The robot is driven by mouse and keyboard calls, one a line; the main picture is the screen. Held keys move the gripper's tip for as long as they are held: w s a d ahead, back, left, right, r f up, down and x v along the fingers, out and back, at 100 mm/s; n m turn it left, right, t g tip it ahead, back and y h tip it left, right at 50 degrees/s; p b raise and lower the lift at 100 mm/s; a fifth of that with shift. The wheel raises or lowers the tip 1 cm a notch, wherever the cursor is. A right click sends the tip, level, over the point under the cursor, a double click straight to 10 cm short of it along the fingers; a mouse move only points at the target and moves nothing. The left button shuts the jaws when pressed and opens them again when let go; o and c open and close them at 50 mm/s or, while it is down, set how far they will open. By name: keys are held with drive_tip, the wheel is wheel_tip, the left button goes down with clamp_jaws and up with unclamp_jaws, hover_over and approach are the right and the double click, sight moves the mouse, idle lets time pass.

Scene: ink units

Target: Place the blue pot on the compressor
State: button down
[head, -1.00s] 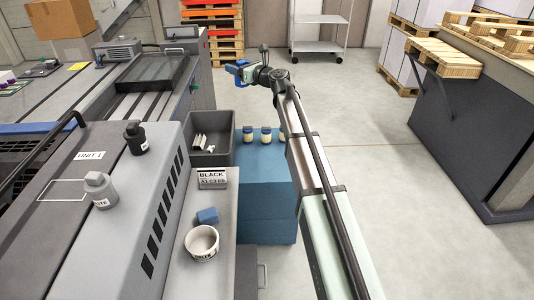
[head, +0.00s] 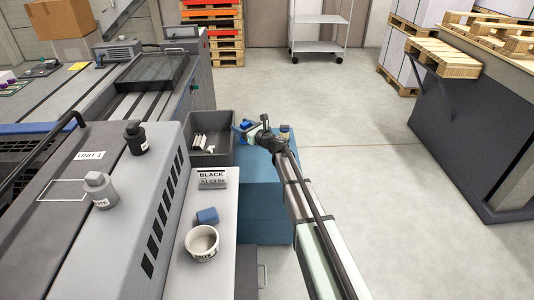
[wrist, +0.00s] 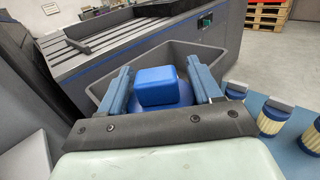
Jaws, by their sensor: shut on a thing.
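The blue pot (wrist: 158,88) is between the two fingers of my gripper (wrist: 163,92) in the wrist view, and the gripper is shut on it. Its squarish blue top shows; its lower part is mostly hidden by the gripper. In the head view my gripper (head: 247,129) is at the right side of the dark grey bin, and only a little of the blue pot shows. A grey ribbed box (head: 117,48) on the machine at the back left may be the compressor; I cannot tell for sure.
The dark grey bin (head: 196,157) holds white rolls. Grey and black bottles stand on the press.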

hover_over(245, 172)
wheel_tip(245, 172, down, 19)
drive_tip(key=shift+w+d+f, duration=0.1)
drive_tip(key=shift+f, duration=0.05)
idle(0.6)
drive_tip(key=shift+f, duration=0.15)
drive_tip(key=shift+c, duration=1)
unclamp_jaws()
